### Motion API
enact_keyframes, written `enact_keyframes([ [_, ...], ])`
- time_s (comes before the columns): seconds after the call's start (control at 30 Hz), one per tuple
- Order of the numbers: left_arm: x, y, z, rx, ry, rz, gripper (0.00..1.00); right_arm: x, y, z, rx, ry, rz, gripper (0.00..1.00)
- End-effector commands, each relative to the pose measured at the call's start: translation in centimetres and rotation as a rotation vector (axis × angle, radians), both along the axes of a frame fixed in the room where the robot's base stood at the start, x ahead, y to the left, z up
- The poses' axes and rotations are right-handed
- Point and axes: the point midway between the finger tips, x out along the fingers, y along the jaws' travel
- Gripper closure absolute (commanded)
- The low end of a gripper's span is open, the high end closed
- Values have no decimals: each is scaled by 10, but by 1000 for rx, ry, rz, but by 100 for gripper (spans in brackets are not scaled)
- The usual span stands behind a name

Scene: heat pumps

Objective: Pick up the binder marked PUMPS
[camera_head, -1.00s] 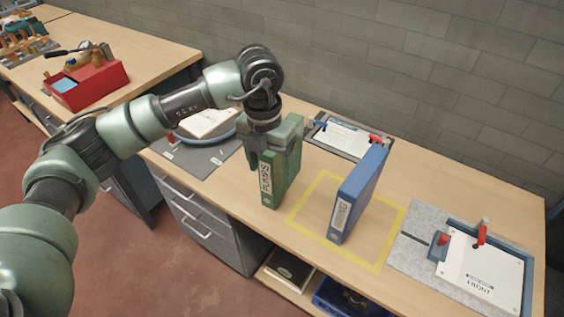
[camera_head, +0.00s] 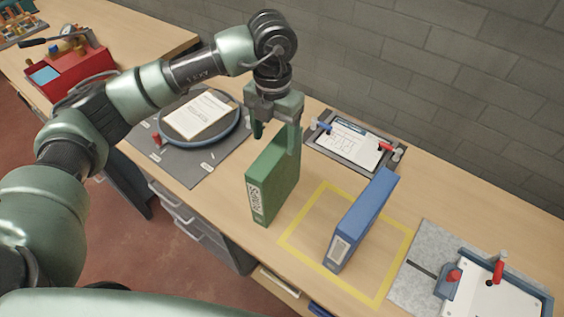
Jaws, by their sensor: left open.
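The green binder (camera_head: 273,182) stands upright on the bench, just left of the yellow outlined square (camera_head: 292,238). Its spine label (camera_head: 256,199) appears to read PUMPS upside down. My left gripper (camera_head: 276,143) is open above it, pointing down. Its fingers are at the binder's top edge, one toward each side; the nearer finger overlaps the binder in the picture. I cannot tell whether they touch it. A blue binder (camera_head: 364,217) stands upright inside the yellow square, its label too small to read. My right gripper is not in view.
A round turntable with papers (camera_head: 200,117) lies left of the green binder. A clipboard with clamps (camera_head: 350,146) lies behind. A grey mat (camera_head: 418,272) with a clamped board (camera_head: 500,300) is at right. A red toolbox (camera_head: 75,75) stands on the far-left bench. A wall closes the back.

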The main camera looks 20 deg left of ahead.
Motion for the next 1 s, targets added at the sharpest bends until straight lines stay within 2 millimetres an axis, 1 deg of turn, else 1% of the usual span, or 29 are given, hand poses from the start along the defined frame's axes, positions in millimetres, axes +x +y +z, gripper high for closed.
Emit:
enact_keyframes([
  [0.1,-1,0,-8,1,5,0,31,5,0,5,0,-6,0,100],
  [0.2,-1,0,-19,1,5,0,31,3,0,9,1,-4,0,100],
  [0.37,0,-1,-36,0,6,0,31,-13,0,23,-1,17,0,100],
  [0.43,1,-2,-47,1,7,1,31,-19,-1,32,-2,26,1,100],
  [0.5,2,-3,-59,0,5,0,31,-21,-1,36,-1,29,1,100],
  [0.6,2,-3,-71,1,3,0,31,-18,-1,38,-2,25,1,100],
  [0.67,2,-3,-75,1,3,0,31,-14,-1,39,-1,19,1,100],
  [0.8,2,-3,-78,0,1,-1,31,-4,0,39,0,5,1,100],
  [0.87,2,-3,-78,0,1,-1,31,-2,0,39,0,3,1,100],
  [0.9,2,-3,-78,0,1,-1,34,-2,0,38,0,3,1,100],
  [0.97,2,-3,-78,0,1,-1,50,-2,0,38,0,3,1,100],
  [1.0,2,-3,-78,0,1,-1,62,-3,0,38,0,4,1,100],
])
